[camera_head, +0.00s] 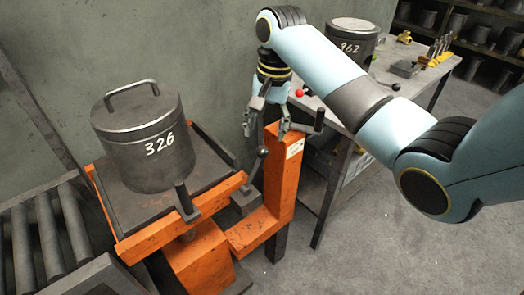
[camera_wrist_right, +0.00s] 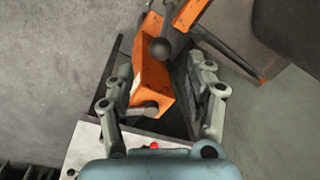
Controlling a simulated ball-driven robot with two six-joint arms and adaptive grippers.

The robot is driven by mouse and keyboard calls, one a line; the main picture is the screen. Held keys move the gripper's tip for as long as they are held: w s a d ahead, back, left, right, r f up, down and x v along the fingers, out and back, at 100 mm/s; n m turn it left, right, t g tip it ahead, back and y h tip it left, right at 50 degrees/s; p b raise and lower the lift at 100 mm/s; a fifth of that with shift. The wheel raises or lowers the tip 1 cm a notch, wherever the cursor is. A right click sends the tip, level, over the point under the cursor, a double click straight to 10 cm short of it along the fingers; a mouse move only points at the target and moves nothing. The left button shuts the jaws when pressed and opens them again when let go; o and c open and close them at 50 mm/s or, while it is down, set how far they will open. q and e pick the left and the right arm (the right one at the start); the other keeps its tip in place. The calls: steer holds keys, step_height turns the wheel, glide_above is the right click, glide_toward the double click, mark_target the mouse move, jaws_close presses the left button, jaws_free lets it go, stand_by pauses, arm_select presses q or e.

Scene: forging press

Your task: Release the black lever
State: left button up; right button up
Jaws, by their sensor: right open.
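The black lever (camera_head: 256,166) rises at a slant beside the orange post (camera_head: 284,165) and ends in a dark ball knob. In the right wrist view its ball knob (camera_wrist_right: 160,48) shows between the lines of the two fingers, near the tip end. My right gripper (camera_head: 266,125) is over the top of the orange post, above the lever in the head view. Its fingers stand apart in the right wrist view (camera_wrist_right: 165,85), with nothing held between them. The lever's foot is partly hidden by the orange frame. My left gripper is not in view.
A lidded grey pot marked 326 (camera_head: 146,143) stands on the orange-framed press. A black crank handle (camera_head: 319,120) sticks out near the post's top. A workbench (camera_head: 345,121) behind carries a pot marked 962 (camera_head: 352,40). A roller conveyor (camera_head: 48,240) is at left.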

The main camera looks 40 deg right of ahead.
mark_target(263, 147)
steer(key=f, duration=0.8)
steer(key=shift+w+a+f, duration=0.2)
steer(key=shift+w+a, duration=0.05)
steer(key=shift+w, duration=0.15)
steer(key=shift+c, duration=0.4)
jaws_close()
